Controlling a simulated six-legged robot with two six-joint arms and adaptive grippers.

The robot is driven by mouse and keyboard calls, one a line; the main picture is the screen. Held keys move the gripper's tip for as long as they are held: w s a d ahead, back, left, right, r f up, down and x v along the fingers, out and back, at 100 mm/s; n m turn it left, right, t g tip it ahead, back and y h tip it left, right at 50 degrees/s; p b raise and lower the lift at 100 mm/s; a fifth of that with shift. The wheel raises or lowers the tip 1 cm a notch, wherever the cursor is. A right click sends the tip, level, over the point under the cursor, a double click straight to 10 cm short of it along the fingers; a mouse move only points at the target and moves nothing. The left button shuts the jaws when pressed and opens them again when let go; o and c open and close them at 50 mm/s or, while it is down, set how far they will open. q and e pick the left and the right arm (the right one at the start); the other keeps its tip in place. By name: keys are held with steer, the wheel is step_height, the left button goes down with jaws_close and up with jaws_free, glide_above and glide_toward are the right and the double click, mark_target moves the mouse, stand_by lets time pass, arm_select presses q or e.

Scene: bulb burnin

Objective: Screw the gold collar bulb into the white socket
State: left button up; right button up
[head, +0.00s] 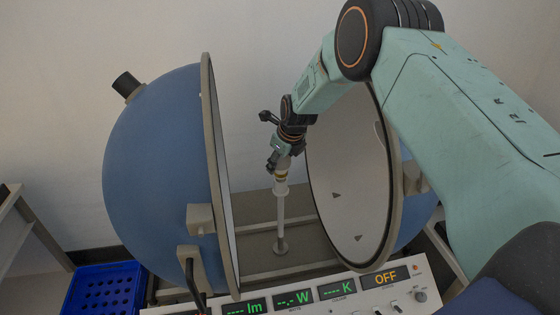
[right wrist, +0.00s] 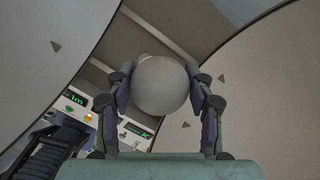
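My right gripper (head: 279,160) points down between the two open halves of a blue sphere, above an upright pale post (head: 281,212). In the right wrist view my right gripper (right wrist: 163,92) has its fingers on both sides of a round white bulb (right wrist: 162,86), seen from above. In the head view a small gold band, the collar (head: 281,177), shows just below the fingertips. The white socket (head: 281,188) is at the post's top, directly under the collar. I cannot tell whether the threads are engaged. My left gripper is not in view.
The blue left hemisphere (head: 150,165) and right hemisphere rim (head: 396,210) stand close on either side. A control panel (head: 360,303) in front has blank-dash readings and an OFF display (head: 386,279). A blue crate (head: 100,290) is at the lower left.

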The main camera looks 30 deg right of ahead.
steer(key=o, duration=0.3)
steer(key=n+b, duration=0.2)
steer(key=b, duration=0.1)
steer(key=n+y+b, duration=0.1)
steer(key=n+b, duration=0.1)
steer(key=b, duration=0.1)
steer(key=shift+f+y, duration=0.3)
steer(key=shift+r+n+g+y+b, duration=0.1)
steer(key=shift+n+g+y+b, duration=0.2)
steer(key=shift+n+b, duration=0.45)
steer(key=n+y+b, duration=0.1)
steer(key=n, duration=0.2)
steer(key=shift+n+g, duration=0.25)
steer(key=shift+g, duration=0.15)
steer(key=n+g+y, duration=0.1)
steer(key=n, duration=0.3)
steer(key=shift+r+b, duration=0.1)
steer(key=shift+b, duration=0.25)
steer(key=shift+s+n+g, duration=0.15)
steer(key=shift+n+g, duration=0.45)
steer(key=shift+n, duration=0.4)
steer(key=shift+r, duration=0.1)
